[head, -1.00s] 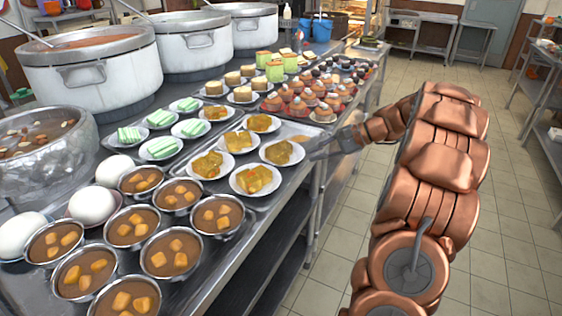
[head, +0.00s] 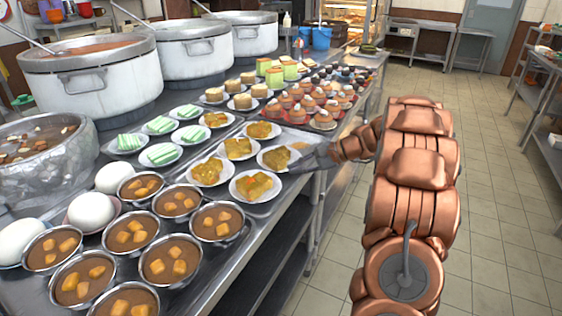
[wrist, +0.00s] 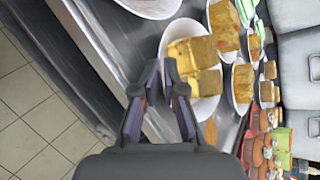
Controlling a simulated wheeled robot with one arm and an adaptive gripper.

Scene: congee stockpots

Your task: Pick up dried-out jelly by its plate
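Several white plates of yellow-brown jelly stand on the metal counter. The right-hand jelly plate (head: 268,166) is beside the tips of my gripper (head: 318,157). The wrist view shows this plate (wrist: 205,107) with yellow jelly chunks (wrist: 193,53) on it. My gripper (wrist: 162,68) has its two fingers drawn close together at the plate's near edge. One finger is outside the rim and the other overlaps the plate. A narrow gap shows between the fingers. Whether they press on the rim cannot be seen. The plate looks level.
Other jelly plates (head: 253,187) stand close by. Bowls of brown dessert (head: 170,262), green-striped cakes (head: 163,154) and red trays of small pastries crowd the counter. Large stockpots (head: 95,75) stand behind. The tiled floor (head: 500,200) to the right is clear.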

